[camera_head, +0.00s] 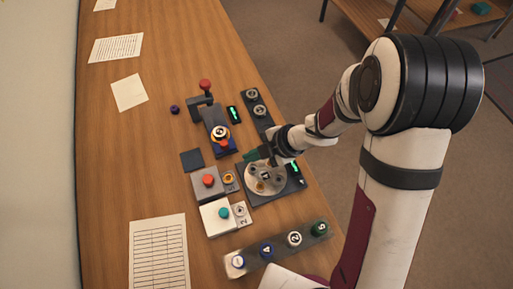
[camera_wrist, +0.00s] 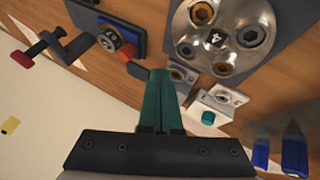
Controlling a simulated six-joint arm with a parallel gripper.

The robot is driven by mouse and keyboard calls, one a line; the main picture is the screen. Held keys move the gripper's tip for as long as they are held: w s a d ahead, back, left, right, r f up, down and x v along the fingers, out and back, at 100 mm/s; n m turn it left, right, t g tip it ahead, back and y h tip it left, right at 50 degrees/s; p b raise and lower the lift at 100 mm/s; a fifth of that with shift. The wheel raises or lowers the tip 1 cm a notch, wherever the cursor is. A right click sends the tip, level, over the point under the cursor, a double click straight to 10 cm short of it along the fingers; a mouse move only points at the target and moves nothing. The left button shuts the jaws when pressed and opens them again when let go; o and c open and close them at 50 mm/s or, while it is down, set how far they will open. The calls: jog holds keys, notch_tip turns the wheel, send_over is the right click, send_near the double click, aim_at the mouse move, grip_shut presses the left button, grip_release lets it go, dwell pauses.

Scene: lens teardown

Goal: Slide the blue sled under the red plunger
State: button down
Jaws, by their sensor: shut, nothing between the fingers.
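The red plunger (camera_head: 205,85) stands at the top of a dark press bracket (camera_head: 201,104). In the wrist view the red plunger (camera_wrist: 36,48) is at the upper left. The blue sled (camera_head: 220,143) sits on a dark rail in front of the press, carrying a round ringed part (camera_head: 219,131) and a red knob (camera_head: 225,144). In the wrist view the ringed part (camera_wrist: 110,38) appears to be apart from the plunger, on the rail. My gripper (camera_head: 252,156) has teal fingers, shut and empty, to the right of the sled and above the round turntable. Its fingers (camera_wrist: 161,80) show in the wrist view.
A metal turntable (camera_head: 279,184) with several cups lies right of the sled. Boxes with a red button (camera_head: 208,180) and a teal button (camera_head: 223,213) stand nearer. A strip of numbered vials (camera_head: 262,261) lies closest.

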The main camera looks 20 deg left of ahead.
aim_at(226, 132)
jog(key=x, duration=0.4)
jog(key=a, duration=0.1)
jog(key=w+a, duration=0.1)
jog(key=a, duration=0.1)
jog(key=shift+w+f, duration=0.15)
jog(key=shift+w, duration=0.15)
jog(key=shift+w+a, duration=0.2)
jog(key=shift+a, duration=0.15)
jog(key=w+a, duration=0.7)
jog(key=shift+w+a, duration=0.1)
jog(key=shift+w, duration=0.05)
jog(key=d, duration=0.1)
jog(key=s+d, duration=0.2)
jog(key=d, duration=0.1)
jog(key=shift+s+r, duration=0.1)
jog(key=shift+r, duration=0.15)
jog(key=s+v, duration=0.1)
jog(key=v, duration=0.8)
jog(key=shift+w+r, duration=0.2)
jog(key=shift+w, duration=0.25)
